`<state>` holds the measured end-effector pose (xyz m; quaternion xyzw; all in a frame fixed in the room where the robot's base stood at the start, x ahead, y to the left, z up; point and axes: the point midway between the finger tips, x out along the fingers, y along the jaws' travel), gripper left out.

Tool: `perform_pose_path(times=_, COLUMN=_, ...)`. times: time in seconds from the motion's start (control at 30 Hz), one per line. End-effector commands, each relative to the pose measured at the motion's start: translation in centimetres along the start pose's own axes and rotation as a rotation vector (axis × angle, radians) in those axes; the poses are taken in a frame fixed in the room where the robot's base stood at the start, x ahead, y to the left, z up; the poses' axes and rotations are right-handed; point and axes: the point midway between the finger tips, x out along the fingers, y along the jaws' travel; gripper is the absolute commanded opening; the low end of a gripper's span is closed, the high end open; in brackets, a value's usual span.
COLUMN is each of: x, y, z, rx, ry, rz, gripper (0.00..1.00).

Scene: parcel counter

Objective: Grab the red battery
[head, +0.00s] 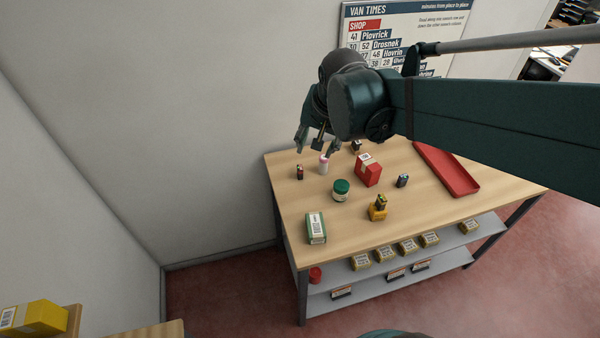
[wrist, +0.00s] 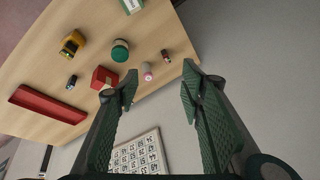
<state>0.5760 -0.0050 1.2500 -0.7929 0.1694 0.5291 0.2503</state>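A small upright item, dark with a reddish side, stands near the table's left edge in the head view (head: 299,172); it looks like the red battery. The wrist view shows it as a small reddish-brown piece (wrist: 166,55) near the table edge. My gripper (head: 317,146) is above the table's back left part, apart from this item. In the wrist view the two green ridged fingers (wrist: 160,82) are wide apart with nothing between them.
A pink-and-white bottle (head: 323,166) stands close by the battery. A green-lidded jar (head: 341,190), red box (head: 368,170), dark bluish item (head: 402,180), yellow device (head: 378,208), green-white box (head: 316,228) and red tray (head: 446,170) share the wooden table (head: 440,215). A wall is behind.

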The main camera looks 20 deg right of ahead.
Motion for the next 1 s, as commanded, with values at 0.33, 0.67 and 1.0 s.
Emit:
perform_pose_path(times=0.33, x=4.0, y=-1.8, z=-2.9, rx=0.182, ry=-0.051, rz=0.044, gripper=0.39)
perform_pose_path(times=0.67, x=8.4, y=-3.1, z=-5.1, rx=0.357, ry=-0.093, rz=0.095, gripper=0.39)
perform_pose_path(times=1.0, x=13.7, y=-4.1, z=-7.0, rx=0.535, ry=-0.128, rz=0.155, gripper=0.39)
